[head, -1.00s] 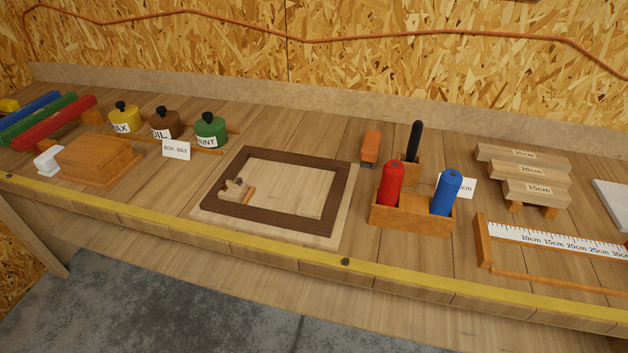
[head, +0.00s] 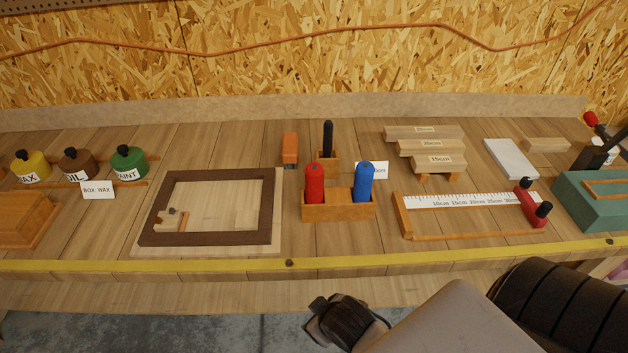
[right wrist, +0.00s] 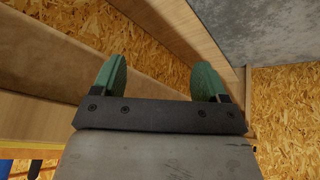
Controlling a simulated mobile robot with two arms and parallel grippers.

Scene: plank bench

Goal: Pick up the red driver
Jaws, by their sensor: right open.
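The red driver (head: 315,184) stands upright, handle up, in the left part of a small wooden holder (head: 338,212) on the bench. A blue driver (head: 364,182) stands in the same holder to its right. The lower parts of both are hidden in the holder. My right gripper (head: 335,318) is in front of the bench's yellow front edge, below and apart from the holder. In the right wrist view its two green fingers (right wrist: 158,80) are spread with nothing between them. My left gripper is out of view.
A dark-framed board (head: 212,240) lies left of the holder. A black-handled tool (head: 328,140) and an orange block (head: 290,148) stand behind it. A measuring rule (head: 450,201) lies to the right. The yellow edge (head: 180,266) borders the bench front.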

